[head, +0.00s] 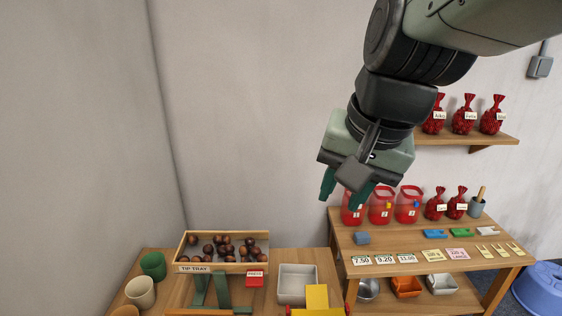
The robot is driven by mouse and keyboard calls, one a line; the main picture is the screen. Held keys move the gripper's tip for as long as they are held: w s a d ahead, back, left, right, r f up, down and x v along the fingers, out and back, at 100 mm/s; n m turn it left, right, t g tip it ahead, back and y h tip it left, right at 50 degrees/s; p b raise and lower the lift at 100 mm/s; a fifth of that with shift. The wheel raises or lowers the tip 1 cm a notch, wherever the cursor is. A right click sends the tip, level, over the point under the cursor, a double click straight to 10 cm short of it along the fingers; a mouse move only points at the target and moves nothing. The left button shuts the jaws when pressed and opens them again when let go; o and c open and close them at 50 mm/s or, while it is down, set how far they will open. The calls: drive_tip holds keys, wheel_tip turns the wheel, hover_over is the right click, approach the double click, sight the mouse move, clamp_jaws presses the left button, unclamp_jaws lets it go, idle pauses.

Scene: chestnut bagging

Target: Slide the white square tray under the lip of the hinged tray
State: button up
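The hinged tray (184,262) is a shallow wooden box marked TIP TRAY. It holds many brown chestnuts and stands raised on green supports at the left part of the table. The white square tray (284,297) lies on the table to the right of the hinged tray, apart from it, and looks empty. A yellow piece overlaps its lower right edge in the picture. My gripper (344,192) hangs high above and to the right of both trays. Its two green fingers are apart with nothing seen between them.
A yellow and red device (318,299) stands in front of the white tray. A red label block (255,279) is by the hinged tray. Cups, including a green one (153,265), stand at the left. A wooden shelf stand (440,244) with red bags and cards rises at the right.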

drive_tip(key=w+a+f+m+g+y, duration=0.15)
drive_tip(key=w+f+m, duration=0.4)
drive_tip(key=w, duration=0.55)
drive_tip(key=m+g, duration=0.2)
drive_tip(key=m, duration=0.4)
hover_over(292, 265)
drive_tip(key=s+d, duration=0.3)
drive_tip(key=d, duration=0.1)
wheel_tip(292, 265, down, 16)
drive_tip(key=w+f+m, duration=0.1)
drive_tip(key=f, duration=0.2)
drive_tip(key=w+f+m+y, duration=0.1)
drive_tip(key=f, duration=0.3)
drive_tip(key=f+m, duration=0.1)
drive_tip(key=f, duration=0.2)
drive_tip(key=shift+w+d+f+m, duration=0.15)
drive_tip(key=shift+w+f+m, duration=0.2)
drive_tip(key=shift+w+f, duration=0.05)
drive_tip(key=shift+f+y, duration=0.15)
drive_tip(key=shift+y, duration=0.1)
drive_tip(key=x, duration=1.1)
drive_tip(key=shift+c, duration=0.2)
clamp_jaws()
